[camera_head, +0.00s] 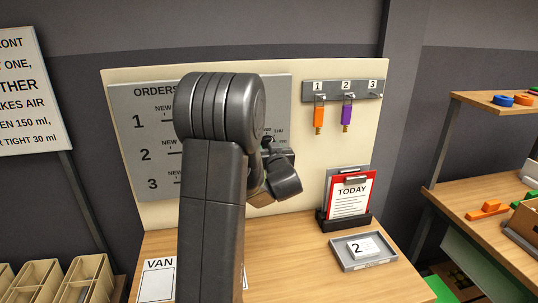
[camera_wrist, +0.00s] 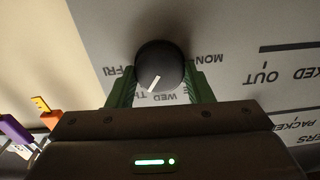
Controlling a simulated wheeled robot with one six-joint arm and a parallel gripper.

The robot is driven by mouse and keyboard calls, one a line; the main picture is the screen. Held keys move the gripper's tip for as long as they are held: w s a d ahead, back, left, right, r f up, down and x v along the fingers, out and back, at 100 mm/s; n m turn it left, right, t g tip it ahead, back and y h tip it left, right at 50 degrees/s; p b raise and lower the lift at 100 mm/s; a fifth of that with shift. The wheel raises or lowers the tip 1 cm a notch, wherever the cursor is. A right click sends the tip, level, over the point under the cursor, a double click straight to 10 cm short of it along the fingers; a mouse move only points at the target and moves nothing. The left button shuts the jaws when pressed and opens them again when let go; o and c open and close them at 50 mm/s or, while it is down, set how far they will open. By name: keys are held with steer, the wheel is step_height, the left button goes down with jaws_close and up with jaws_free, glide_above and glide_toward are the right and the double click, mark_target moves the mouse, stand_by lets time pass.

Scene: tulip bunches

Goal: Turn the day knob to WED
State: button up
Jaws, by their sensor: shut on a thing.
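The day knob (camera_wrist: 162,62) is a dark round knob on the grey orders board (camera_wrist: 235,95), seen upside down in the wrist view. My gripper (camera_wrist: 160,78) has its green fingers on either side of the knob and is shut on it. The knob's white pointer line slants down and left in this view, between the WED label and a partly hidden label starting with T. FRI shows at the left and MON at the right.
A rack (camera_head: 342,90) with numbered hooks holds an orange tag (camera_head: 318,117) and a purple tag (camera_head: 346,115), right of the board. Below stand a red TODAY clipboard (camera_head: 350,180) and a grey tray (camera_head: 388,257) with a card. A VAN sheet (camera_head: 157,285) lies on the table.

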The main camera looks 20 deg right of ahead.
steer(key=n+b, duration=0.7)
steer(key=b, duration=0.2)
steer(key=shift+a+f+b, duration=0.1)
steer(key=shift+b, duration=0.2)
steer(key=o, duration=1)
steer(key=b+v, duration=0.1)
steer(key=v, duration=1.2)
steer(key=shift+s, duration=0.4)
